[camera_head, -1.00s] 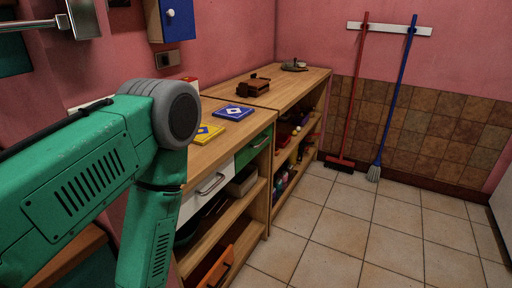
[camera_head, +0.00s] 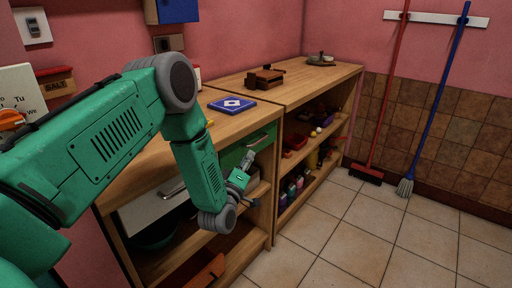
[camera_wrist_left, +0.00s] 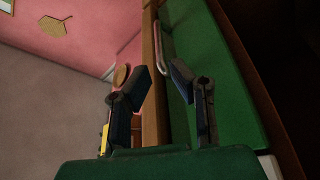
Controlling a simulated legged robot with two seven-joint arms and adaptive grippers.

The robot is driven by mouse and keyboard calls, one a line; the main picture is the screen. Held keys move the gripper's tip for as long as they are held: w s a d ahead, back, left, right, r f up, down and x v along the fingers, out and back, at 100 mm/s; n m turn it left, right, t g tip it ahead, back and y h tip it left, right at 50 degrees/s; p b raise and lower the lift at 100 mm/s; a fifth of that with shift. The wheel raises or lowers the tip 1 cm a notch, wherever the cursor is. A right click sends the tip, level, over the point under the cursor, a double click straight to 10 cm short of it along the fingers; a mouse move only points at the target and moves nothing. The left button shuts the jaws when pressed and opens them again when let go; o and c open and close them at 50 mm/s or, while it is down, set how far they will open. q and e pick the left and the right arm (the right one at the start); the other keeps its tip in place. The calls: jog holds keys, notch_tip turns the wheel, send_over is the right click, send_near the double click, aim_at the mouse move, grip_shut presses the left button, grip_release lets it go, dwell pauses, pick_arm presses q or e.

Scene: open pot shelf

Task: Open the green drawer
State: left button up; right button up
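The green drawer (camera_head: 231,157) is under the top of the near wooden shelf unit, right of a white drawer (camera_head: 148,215). It looks shut, with a metal handle (camera_head: 259,140). My left gripper (camera_head: 247,158) is in front of the green drawer and hides part of it. In the left wrist view my left gripper (camera_wrist_left: 155,75) has its fingers apart with nothing between them. The green drawer front (camera_wrist_left: 228,85) fills the right side there, and its handle (camera_wrist_left: 164,48) lies just beyond the fingertips. I cannot tell whether they touch it. My right gripper is out of view.
An orange thing (camera_head: 204,272) sits on the lower shelf. A second shelf unit (camera_head: 330,84) with several bottles adjoins on the right. A red broom and a blue mop (camera_head: 434,92) hang behind. The tiled floor (camera_head: 365,235) is clear.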

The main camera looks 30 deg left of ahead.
aim_at(256, 143)
pick_arm(q)
jog(key=b+x, duration=0.1)
jog(key=x, duration=0.6)
jog(key=shift+a+f, duration=0.1)
jog(key=shift+a, duration=0.05)
jog(key=shift+w+a, duration=0.2)
jog(key=shift+w, duration=0.1)
jog(key=shift+d, duration=0.1)
jog(key=shift+d, duration=0.1)
grip_shut()
